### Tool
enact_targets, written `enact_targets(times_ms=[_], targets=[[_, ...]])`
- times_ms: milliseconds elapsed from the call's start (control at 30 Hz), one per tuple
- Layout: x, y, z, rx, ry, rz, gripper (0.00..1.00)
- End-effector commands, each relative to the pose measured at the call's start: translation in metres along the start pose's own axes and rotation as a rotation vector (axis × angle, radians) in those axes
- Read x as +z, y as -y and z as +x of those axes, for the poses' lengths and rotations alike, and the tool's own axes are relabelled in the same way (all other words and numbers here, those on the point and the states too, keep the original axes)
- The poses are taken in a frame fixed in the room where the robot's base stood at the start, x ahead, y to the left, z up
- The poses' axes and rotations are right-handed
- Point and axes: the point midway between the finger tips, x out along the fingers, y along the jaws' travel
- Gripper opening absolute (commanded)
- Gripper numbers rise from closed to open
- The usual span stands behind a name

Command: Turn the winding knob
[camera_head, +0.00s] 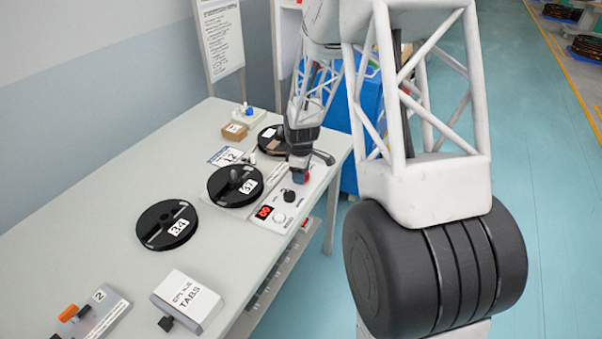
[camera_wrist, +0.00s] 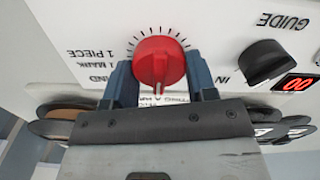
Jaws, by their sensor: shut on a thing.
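The winding knob (camera_wrist: 158,62) is red and round, with a ring of tick marks around it on the white control panel (camera_wrist: 205,22). In the wrist view my gripper (camera_wrist: 160,80) has one blue finger on each side of the knob and is shut on it.
A white TABS box (camera_head: 187,300) stands near the front. The table's right edge runs close beside the panel.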

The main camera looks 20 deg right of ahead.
Motion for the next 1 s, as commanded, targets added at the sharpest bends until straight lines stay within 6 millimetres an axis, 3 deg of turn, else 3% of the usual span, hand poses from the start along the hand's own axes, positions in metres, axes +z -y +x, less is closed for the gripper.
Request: enact_targets(times_ms=[467, 1000], targets=[[-0.0001, -0.0005, -0.0004, 0.000, 0.000, 0.069, 0.28], [0.0004, -0.0021, -0.0009, 0.001, -0.001, 0.478, 0.28]])
